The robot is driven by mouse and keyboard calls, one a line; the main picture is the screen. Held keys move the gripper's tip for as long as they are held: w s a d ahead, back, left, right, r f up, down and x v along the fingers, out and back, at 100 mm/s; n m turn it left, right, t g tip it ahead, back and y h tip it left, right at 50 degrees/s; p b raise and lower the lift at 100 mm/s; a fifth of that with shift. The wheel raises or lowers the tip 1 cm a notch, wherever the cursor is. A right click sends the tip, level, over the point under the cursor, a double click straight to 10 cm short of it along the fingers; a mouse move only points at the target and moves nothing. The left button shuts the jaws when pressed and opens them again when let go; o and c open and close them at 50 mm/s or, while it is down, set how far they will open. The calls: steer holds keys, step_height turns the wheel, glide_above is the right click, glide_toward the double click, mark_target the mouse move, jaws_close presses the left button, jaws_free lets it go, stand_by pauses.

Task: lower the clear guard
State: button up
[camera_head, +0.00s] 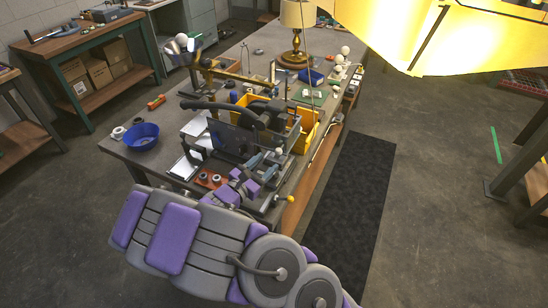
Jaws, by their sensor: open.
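A dark bench machine (246,116) stands on the near part of the long workbench. A dark, see-through-looking panel (222,136) stands upright at its front left and may be the clear guard; its edges are hard to make out. A curved black arm or handle runs above the panel. My gripper (258,168) is open at the near end of the bench, just in front of the machine and to the lower right of the panel. I cannot tell whether its fingers touch anything. My arm hides the near bench edge.
A blue bowl (142,137) sits at the bench's left edge. Yellow bins (305,130) stand right of the machine. A brass lamp (293,56) is at the back. A large lit yellow shade (440,35) fills the upper right. A black mat (355,210) lies on open floor at right.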

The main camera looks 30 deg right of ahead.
mark_target(275, 135)
steer(key=b+x, duration=0.1)
steer(key=x, duration=0.4)
steer(key=shift+w+d, duration=0.1)
steer(key=shift+d, duration=0.25)
jaws_close()
stand_by(0.4)
